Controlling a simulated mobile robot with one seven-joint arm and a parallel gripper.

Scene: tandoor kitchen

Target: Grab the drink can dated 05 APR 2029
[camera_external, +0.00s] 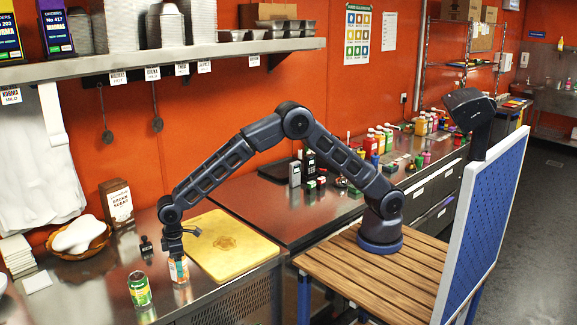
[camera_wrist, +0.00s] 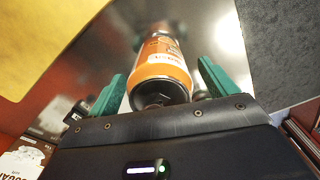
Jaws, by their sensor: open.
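An orange can with a white label (camera_external: 183,272) stands on the steel counter in the external view. In the wrist view the orange can (camera_wrist: 163,68) lies between my two green fingers, with visible space on both sides. My gripper (camera_external: 178,270) points down over this can; in the wrist view my gripper (camera_wrist: 160,85) is open. No date is legible on either can.
A yellow cutting board (camera_external: 232,250) lies right of my gripper. A basket (camera_external: 78,238) with a white cloth, a brown sugar box (camera_external: 116,203) and a small dark object (camera_external: 146,245) stand behind and left. The steel counter (camera_external: 105,285) left of the green can is mostly clear.

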